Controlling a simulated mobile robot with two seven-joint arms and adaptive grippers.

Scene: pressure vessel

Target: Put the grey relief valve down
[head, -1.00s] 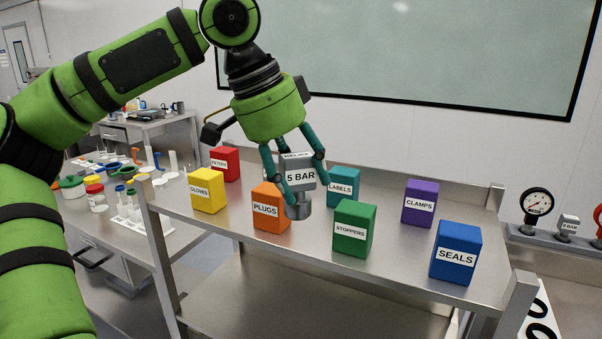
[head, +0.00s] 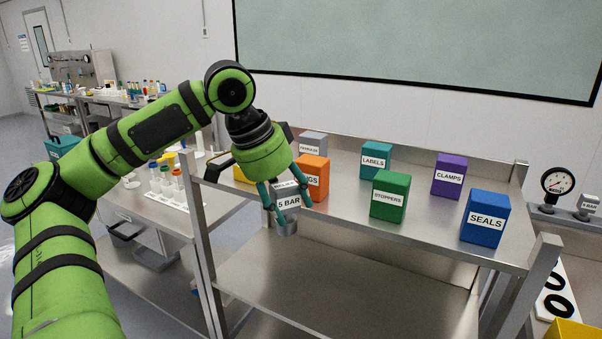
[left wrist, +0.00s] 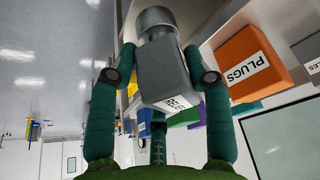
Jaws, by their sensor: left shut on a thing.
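In the head view the valve overlaps the front edge of the steel shelf (head: 350,212), left of the green box. I cannot tell whether it is above the shelf or just in front of it. In the left wrist view the valve (left wrist: 165,68) sits between the fingertips. My right gripper is not in view.
On the shelf stand orange PLUGS (head: 317,170), green STOPPERS (head: 389,190), teal LABELS (head: 376,152), purple CLAMPS (head: 449,167), blue SEALS (head: 485,210) and a grey box (head: 313,140). A yellow box (head: 240,174) is mostly hidden behind my gripper. A gauge (head: 556,185) stands right.

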